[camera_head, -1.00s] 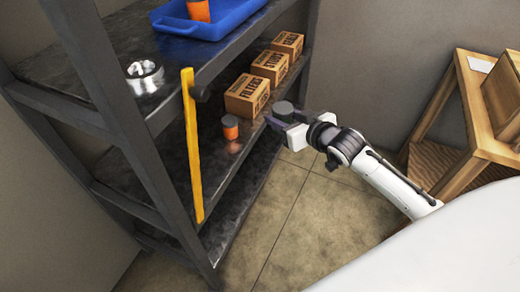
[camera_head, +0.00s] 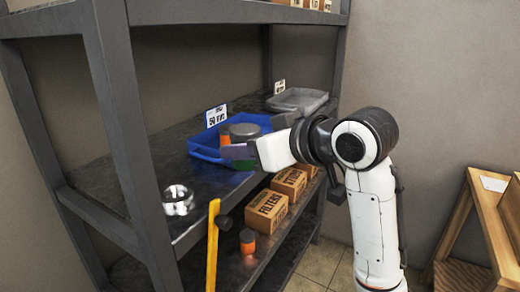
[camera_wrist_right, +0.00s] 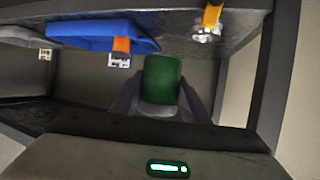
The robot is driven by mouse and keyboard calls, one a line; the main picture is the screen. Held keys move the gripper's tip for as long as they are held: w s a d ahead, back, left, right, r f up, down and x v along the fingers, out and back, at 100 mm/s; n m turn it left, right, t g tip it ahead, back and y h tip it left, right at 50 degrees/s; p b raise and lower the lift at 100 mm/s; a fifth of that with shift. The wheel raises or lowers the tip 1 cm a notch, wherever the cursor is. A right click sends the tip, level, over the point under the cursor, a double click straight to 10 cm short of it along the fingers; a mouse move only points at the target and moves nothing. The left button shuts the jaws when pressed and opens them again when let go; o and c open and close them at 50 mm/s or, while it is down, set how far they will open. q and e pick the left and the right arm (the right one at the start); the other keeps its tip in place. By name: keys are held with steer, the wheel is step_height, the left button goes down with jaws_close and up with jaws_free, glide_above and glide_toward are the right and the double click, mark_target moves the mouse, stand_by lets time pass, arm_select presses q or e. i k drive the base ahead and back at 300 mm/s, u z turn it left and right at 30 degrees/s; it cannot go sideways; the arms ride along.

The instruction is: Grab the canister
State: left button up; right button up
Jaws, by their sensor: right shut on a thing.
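My right gripper (camera_head: 256,139) is shut on a canister (camera_head: 244,130) with a grey lid and a green body. In the head view it holds the canister upright in front of the blue tray (camera_head: 201,149) at the upper shelf's front edge. The canister's green body (camera_wrist_right: 162,80) fills the space between the fingers in the right wrist view. An orange canister (camera_head: 224,136) stands in the blue tray, partly hidden by the held one. My left gripper is not in view.
A glossy metal ring-shaped part (camera_head: 178,200) and a grey tray (camera_head: 296,99) rest on the upper shelf. Cardboard boxes (camera_head: 267,212) line the lower shelf. A yellow bar (camera_head: 212,245) stands at the shelf front. A wooden stand (camera_head: 480,230) is at the right.

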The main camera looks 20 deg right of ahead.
mark_target(223, 129)
steer(key=k, duration=0.9)
steer(key=z, duration=1.3)
steer(key=i, duration=2.7)
steer(key=u, duration=2.5)
steer(key=k, duration=0.2)
steer(key=z, duration=0.2)
